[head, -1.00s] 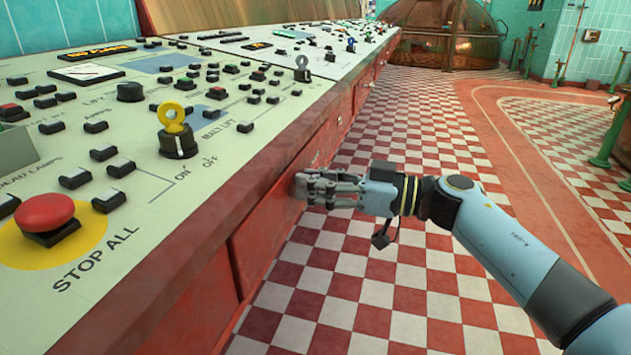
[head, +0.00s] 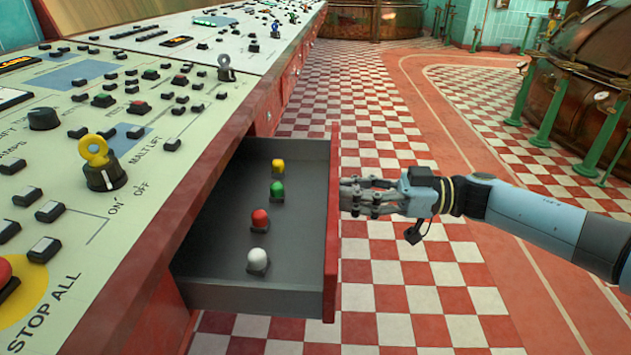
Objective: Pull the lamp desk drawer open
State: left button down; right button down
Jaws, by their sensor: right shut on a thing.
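The lamp desk drawer (head: 213,295) stands pulled out from the red desk front, with its grey inside showing. In it stand a yellow lamp (head: 278,167), a green lamp (head: 277,189), a red lamp (head: 260,219) and a white lamp (head: 257,257), spread in a rough line. My right gripper (head: 348,197) is at the outer side of the drawer's red front (head: 331,250), about midway along it. It is shut on the drawer's handle, which the fingers hide. My left gripper is not in view.
The control desk (head: 165,75), with buttons, a yellow key switch (head: 95,150) and a red stop button (head: 5,275), fills the left. The checkered floor (head: 420,285) to the right is clear. Copper kettles (head: 590,110) and green posts (head: 545,130) stand at the far right.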

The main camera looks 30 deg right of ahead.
jog(key=shift+v, duration=1.95)
jog(key=c, duration=1)
grip_release()
jog(key=v, duration=1.2)
